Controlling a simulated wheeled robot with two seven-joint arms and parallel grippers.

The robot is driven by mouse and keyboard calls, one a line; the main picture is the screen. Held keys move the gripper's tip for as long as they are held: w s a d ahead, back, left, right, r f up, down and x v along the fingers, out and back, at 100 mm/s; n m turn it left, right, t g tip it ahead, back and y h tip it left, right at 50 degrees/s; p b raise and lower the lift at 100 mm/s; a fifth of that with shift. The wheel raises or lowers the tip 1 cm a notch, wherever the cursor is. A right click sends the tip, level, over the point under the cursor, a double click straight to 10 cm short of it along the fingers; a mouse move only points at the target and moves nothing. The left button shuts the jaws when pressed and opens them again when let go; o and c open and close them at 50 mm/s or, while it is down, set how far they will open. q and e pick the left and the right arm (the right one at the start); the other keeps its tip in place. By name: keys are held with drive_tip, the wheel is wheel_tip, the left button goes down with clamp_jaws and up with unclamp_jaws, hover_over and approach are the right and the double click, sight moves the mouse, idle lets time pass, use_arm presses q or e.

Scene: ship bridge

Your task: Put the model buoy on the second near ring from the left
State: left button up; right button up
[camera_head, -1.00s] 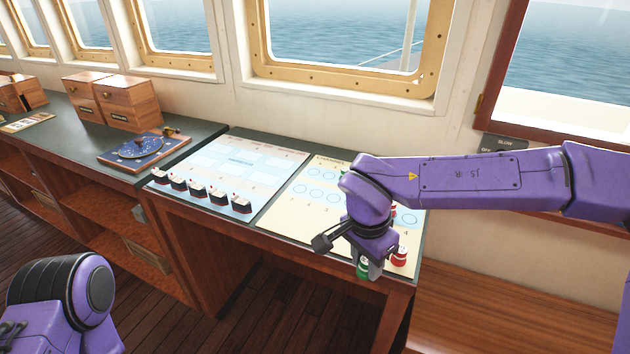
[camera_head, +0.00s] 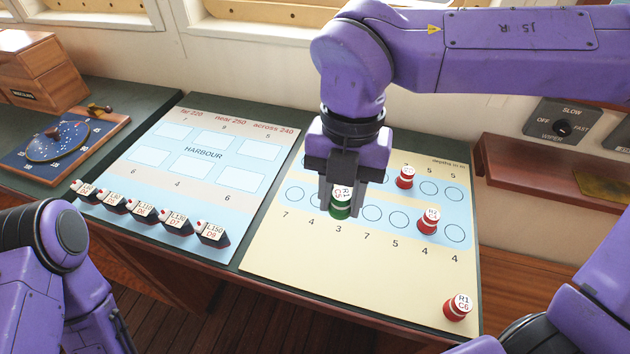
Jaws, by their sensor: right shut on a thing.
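A green model buoy (camera_head: 341,210) with a white labelled top is in my right gripper (camera_head: 341,199), whose fingers point down on either side of it. It appears upright over the left part of the near ring row on the cream chart (camera_head: 310,255). The leftmost near ring (camera_head: 295,194) is empty. The second near ring (camera_head: 316,198) is partly hidden by the gripper, and the third is hidden behind the buoy. I cannot tell the buoy's exact height above the chart. My left arm shows at the left edge; its gripper is out of view.
Red buoys stand on a far ring (camera_head: 404,178), on a near ring (camera_head: 428,222) and at the chart's near right corner (camera_head: 458,307). Several small model ships (camera_head: 145,213) line the harbour sheet's (camera_head: 225,205) near edge.

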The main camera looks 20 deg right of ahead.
drive_tip(key=w+f+p, duration=0.2)
drive_tip(key=w+f, duration=0.2)
drive_tip(key=w, duration=0.3)
drive_tip(key=p, duration=0.1)
hover_over(319, 202)
wheel_tip(319, 202, down, 5)
drive_tip(key=shift+w+d+r, duration=0.1)
drive_tip(key=shift+d+r, duration=0.05)
drive_tip(key=shift+r, duration=0.05)
wheel_tip(319, 202, down, 3)
drive_tip(key=shift+r, duration=0.1)
drive_tip(key=shift+w+f, duration=0.15)
drive_tip(key=shift+f, duration=0.15)
drive_tip(key=o, duration=1)
drive_tip(key=shift+f, duration=0.1)
